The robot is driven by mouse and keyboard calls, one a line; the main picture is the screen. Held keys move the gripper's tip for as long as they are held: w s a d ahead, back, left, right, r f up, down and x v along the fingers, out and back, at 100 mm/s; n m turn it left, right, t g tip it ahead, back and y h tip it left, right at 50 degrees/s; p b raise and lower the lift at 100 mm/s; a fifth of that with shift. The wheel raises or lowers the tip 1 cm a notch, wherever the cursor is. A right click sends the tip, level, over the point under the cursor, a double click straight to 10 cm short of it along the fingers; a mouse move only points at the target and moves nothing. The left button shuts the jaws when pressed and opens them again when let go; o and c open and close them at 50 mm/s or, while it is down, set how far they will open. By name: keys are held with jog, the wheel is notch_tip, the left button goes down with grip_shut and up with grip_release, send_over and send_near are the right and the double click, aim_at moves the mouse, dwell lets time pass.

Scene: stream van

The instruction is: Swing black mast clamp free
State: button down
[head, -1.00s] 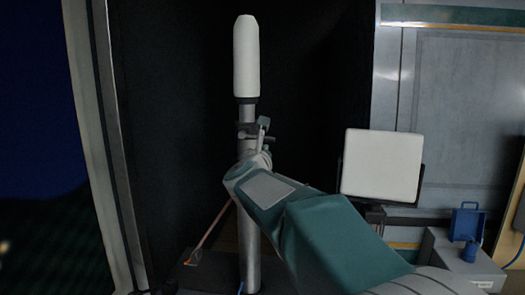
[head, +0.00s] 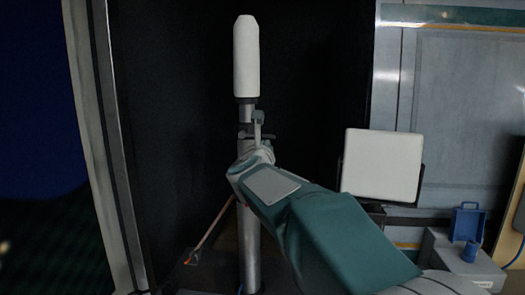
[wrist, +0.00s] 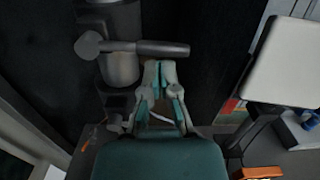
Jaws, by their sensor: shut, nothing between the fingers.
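The silver mast (head: 249,262) stands upright with a white antenna cylinder (head: 246,58) on top. The black mast clamp (wrist: 160,48) shows in the wrist view as a dark, roughly horizontal handle with a round grey knob at its left end, across the front of the mast (wrist: 122,70). My gripper (wrist: 159,66) is shut and empty, its fingertips just below the handle; whether they touch it I cannot tell. In the head view my gripper (head: 258,120) is in front of the mast below the antenna and hides most of the clamp.
A white square panel (head: 381,165) stands on a bracket to the right. A grey case (head: 445,257) with blue items is at the lower right. A thin rod (head: 212,228) leans left of the mast. A metal door post (head: 98,150) bounds the left side.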

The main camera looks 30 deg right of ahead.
notch_tip(320, 180, up, 2)
jog(key=n, duration=0.3)
jog(key=shift+s+d+r+n, duration=0.1)
jog(key=shift+r+n, duration=0.05)
jog(key=shift+n, duration=0.25)
jog(key=r+n, duration=0.1)
jog(key=n, duration=0.1)
jog(key=a+r+n, duration=0.1)
jog(key=r+n, duration=0.1)
jog(key=n, duration=0.1)
jog(key=w+r+n+y, duration=0.1)
jog(key=n, duration=0.2)
jog(key=shift+w+a+r, duration=0.1)
jog(key=shift+a+r, duration=0.05)
jog(key=shift+a, duration=0.2)
jog(key=shift+a+r, duration=0.1)
jog(key=shift+r, duration=0.05)
